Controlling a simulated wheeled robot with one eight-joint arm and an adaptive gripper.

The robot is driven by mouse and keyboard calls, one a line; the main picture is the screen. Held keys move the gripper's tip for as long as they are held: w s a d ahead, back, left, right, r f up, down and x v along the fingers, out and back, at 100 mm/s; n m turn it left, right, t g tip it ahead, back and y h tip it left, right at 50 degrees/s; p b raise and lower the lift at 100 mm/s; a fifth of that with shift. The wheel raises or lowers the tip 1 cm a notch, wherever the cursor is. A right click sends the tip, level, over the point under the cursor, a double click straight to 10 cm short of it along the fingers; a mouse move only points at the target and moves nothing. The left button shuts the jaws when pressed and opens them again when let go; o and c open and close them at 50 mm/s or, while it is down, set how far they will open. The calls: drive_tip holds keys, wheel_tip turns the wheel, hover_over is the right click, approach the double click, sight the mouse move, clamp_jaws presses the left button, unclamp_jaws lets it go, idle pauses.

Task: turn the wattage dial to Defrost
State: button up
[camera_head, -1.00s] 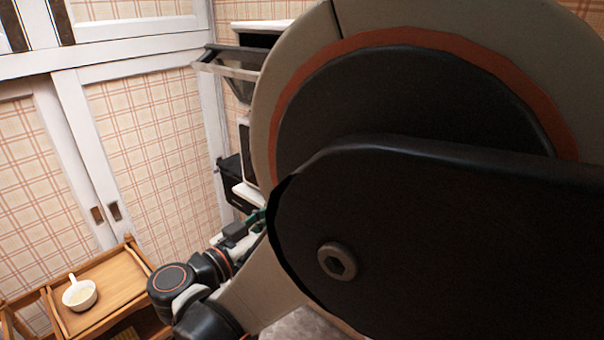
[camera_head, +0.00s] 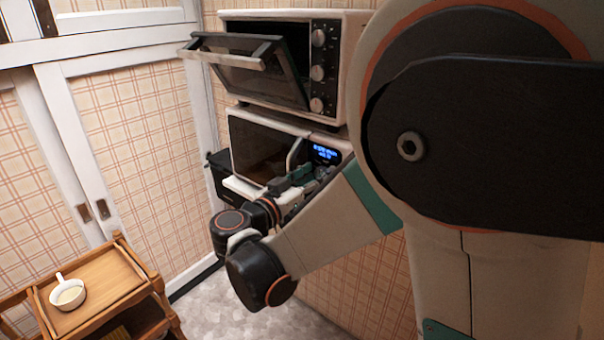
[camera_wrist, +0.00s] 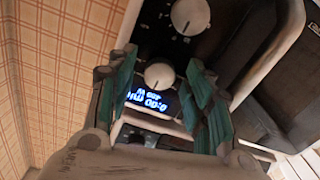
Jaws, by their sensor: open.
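The white microwave (camera_head: 265,150) has a lit blue display (camera_head: 325,153) at its right side. In the wrist view the display (camera_wrist: 148,103) appears upside down, with partly covered text. A small pale round dial (camera_wrist: 159,76) sits beside the display, and a larger pale dial (camera_wrist: 190,14) is farther up the picture. I cannot tell which is the wattage dial from labels. My gripper (camera_wrist: 161,58) is open, its teal fingers on either side of the small dial in the picture, with nothing held. In the head view my gripper (camera_head: 300,182) is in front of the microwave, hiding its lower panel.
A toaster oven (camera_head: 335,60) with several knobs stands above the microwave, its door (camera_head: 250,75) hanging open. A wooden cart (camera_head: 110,285) with a white bowl (camera_head: 68,294) stands at lower left. The floor (camera_head: 235,295) between is clear.

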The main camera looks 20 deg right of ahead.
drive_tip(key=c, duration=1.1)
drive_tip(key=shift+n, duration=4.4)
drive_tip(key=o, duration=1.1)
